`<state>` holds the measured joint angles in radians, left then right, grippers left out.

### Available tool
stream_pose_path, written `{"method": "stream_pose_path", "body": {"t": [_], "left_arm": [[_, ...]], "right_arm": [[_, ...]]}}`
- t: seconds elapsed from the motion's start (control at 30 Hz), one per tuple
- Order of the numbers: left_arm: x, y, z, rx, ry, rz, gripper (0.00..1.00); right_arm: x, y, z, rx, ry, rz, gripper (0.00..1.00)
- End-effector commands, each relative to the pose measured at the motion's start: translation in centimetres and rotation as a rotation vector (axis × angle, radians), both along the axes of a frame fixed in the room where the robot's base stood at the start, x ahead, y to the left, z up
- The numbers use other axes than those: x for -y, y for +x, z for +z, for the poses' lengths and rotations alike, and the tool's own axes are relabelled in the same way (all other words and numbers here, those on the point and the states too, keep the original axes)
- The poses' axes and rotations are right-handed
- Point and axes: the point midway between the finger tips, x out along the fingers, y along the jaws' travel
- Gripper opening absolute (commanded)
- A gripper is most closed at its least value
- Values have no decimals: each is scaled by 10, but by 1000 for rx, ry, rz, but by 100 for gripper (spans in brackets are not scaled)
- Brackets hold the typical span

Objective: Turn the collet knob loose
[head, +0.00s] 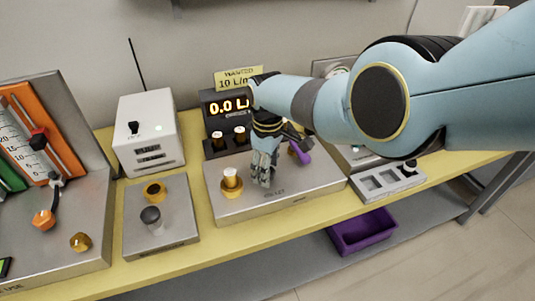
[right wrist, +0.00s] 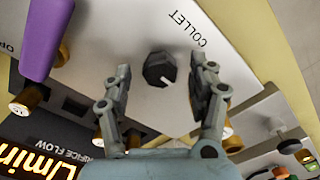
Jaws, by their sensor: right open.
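The collet knob (right wrist: 159,69) is a small black faceted knob with a pale mark. In the right wrist view it stands on a light grey panel (right wrist: 110,48), beside the printed word COLLET. My right gripper (right wrist: 165,80) is open, with one finger on each side of the knob and a visible gap to both. I cannot tell how far the fingertips are above the panel. In the head view my right gripper (head: 262,184) points down over the grey metal box (head: 305,192) and hides the knob. My left gripper is not in view.
A purple lever (head: 302,152) is close to the right of my gripper. A brass fitting with a white top (head: 231,181) stands to its left. A lit flow display (head: 228,107) is behind. A purple bin (head: 362,232) sits below the yellow bench.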

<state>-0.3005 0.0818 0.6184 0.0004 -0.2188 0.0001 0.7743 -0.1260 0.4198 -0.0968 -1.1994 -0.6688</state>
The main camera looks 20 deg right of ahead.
Motion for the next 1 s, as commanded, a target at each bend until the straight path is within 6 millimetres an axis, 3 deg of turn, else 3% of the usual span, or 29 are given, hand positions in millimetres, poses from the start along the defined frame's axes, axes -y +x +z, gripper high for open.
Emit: {"method": "stream_pose_path", "body": {"t": [0.27,0.7,1.0], "left_arm": [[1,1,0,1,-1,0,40],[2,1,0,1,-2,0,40],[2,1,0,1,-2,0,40]], "right_arm": [[-1,0,24,4,1,-1,59],[0,1,107,4,0,0,59],[0,1,119,3,0,0,59]]}}
